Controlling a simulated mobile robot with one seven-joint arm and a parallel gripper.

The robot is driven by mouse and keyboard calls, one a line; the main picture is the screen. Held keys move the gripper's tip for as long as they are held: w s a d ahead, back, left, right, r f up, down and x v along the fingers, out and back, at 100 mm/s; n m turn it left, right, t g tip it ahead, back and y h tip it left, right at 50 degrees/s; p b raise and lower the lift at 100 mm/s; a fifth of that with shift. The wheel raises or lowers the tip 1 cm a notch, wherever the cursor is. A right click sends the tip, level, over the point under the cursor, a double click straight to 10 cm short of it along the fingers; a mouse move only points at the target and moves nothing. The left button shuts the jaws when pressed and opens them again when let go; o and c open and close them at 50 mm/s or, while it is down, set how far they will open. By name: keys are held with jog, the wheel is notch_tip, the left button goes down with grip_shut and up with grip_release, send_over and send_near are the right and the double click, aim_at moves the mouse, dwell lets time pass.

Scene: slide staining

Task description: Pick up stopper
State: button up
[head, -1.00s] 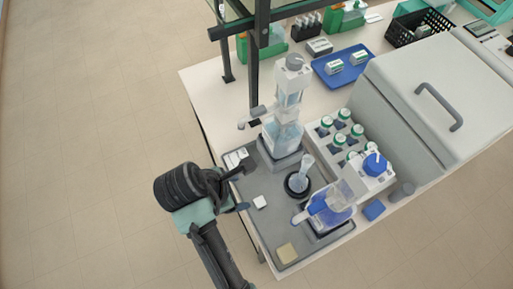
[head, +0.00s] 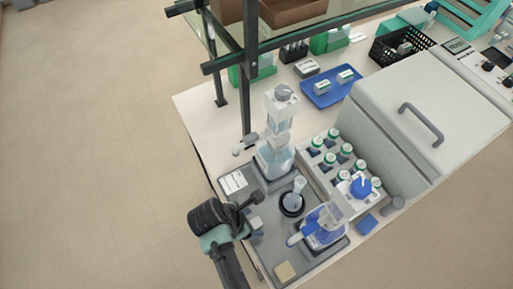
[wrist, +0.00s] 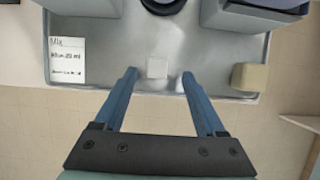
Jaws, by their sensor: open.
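A small pale block (wrist: 157,68), which may be the stopper, lies on the grey tray (wrist: 205,55). In the wrist view it is between and slightly beyond my fingertips. In the head view the same pale block (head: 257,223) sits close to my gripper, partly hidden. My gripper (wrist: 158,77) is open and empty, its two blue fingers pointing at the block from the tray's near edge. I cannot tell its height above the tray.
A cream block (wrist: 250,78) lies right of the fingers and a written card (wrist: 67,60) left. A flask stands in a dark ring (head: 292,204) beyond. A blue-liquid bottle (head: 322,232), a tall dispenser bottle (head: 274,162) and a rack of green-capped bottles (head: 317,170) stand nearby.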

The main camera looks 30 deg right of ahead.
aim_at(256, 222)
jog(key=shift+x, duration=1.7)
jog(key=shift+w+a, duration=0.1)
jog(key=shift+w, duration=0.05)
grip_shut()
